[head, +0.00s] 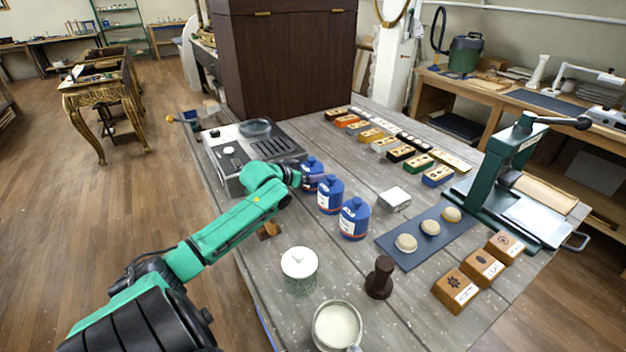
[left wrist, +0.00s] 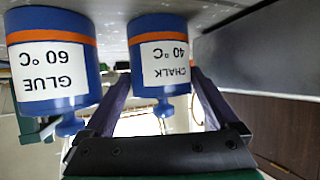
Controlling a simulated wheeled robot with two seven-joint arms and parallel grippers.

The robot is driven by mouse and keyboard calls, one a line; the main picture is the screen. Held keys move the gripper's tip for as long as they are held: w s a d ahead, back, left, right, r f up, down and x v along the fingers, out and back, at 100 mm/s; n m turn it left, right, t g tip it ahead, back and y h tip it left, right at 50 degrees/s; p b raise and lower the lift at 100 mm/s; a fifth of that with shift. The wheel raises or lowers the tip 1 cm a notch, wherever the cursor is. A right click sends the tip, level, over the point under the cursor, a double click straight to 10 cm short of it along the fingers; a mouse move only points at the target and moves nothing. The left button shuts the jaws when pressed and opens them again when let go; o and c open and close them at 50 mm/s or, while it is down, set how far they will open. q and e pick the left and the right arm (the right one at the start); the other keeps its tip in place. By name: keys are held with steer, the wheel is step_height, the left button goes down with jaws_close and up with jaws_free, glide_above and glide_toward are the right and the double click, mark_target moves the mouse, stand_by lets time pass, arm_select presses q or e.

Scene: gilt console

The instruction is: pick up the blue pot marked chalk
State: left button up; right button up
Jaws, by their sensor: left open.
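The blue pot marked chalk (left wrist: 160,32) hangs upside down in the left wrist view, with an orange band and a white label reading "CHALK 40 °C". In the head view it is the farthest of three blue pots (head: 313,168), partly hidden by my left gripper (head: 303,180). My left gripper, also in the left wrist view (left wrist: 158,75), is open; its two dark fingers reach to either side of the chalk pot. I cannot tell whether they touch it. The pot appears to stand on the grey table. My right gripper is not in view.
The blue glue pot (left wrist: 52,35) stands close beside the chalk pot; it is the middle one in the head view (head: 330,190). A third blue pot (head: 354,222) stands nearer. A grey hotplate-like device (head: 225,160) lies behind my gripper. A white-lidded jar (head: 299,262) stands in front.

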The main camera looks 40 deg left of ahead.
arm_select(q)
steer(key=p+x, duration=0.1)
steer(key=x, duration=0.3)
steer(key=shift+w+a+r, duration=0.15)
steer(key=shift+w, duration=0.25)
steer(key=shift+s, duration=0.1)
jaws_close()
